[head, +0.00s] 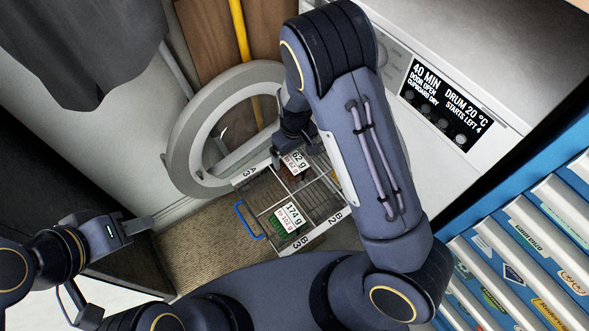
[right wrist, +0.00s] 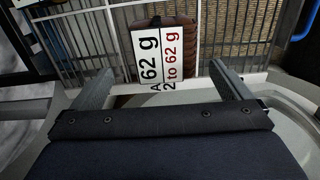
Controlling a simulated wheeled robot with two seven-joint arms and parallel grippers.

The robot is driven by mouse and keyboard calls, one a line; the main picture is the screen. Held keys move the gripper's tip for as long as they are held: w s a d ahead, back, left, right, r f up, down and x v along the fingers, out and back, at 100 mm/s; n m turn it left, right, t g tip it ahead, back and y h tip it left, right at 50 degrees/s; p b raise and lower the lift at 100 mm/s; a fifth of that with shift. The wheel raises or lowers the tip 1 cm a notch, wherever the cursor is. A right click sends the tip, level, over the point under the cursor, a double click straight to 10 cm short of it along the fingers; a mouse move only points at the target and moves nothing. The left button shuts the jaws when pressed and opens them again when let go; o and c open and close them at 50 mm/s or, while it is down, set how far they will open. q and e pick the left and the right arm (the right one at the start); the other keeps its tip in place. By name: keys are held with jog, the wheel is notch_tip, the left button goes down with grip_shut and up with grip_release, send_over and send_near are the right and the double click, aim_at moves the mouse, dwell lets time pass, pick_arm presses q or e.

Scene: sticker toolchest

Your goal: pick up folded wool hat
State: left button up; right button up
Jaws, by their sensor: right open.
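A brown ribbed, folded item, which looks like the wool hat (right wrist: 178,52), lies in a wire rack and carries a white tag reading 62 g (right wrist: 150,56). The head view shows the same tag (head: 297,159), with the brown item (head: 297,173) beside it, partly hidden. My right gripper (head: 292,158) is over that compartment. In the right wrist view my right gripper (right wrist: 165,82) is open, its fingers apart on either side of the tag, with nothing held. My left gripper (head: 148,222) is at the left, away from the rack; its jaws are unclear.
The wire rack (head: 262,203) has several compartments and a blue handle (head: 243,222). A green item (head: 280,227) tagged 174 g lies in its nearer part. The round dryer door (head: 187,150) stands open behind. A blue toolchest (head: 515,250) is at right.

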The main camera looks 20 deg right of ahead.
aim_at(294, 163)
jog(key=f, duration=0.1)
jog(key=f+b, duration=0.1)
jog(key=f, duration=0.1)
jog(key=f+b, duration=0.1)
jog(key=f, duration=0.1)
jog(key=shift+s+a+f, duration=0.1)
jog(key=shift+s, duration=0.2)
jog(key=c, duration=1.2)
jog(key=shift+o, duration=0.2)
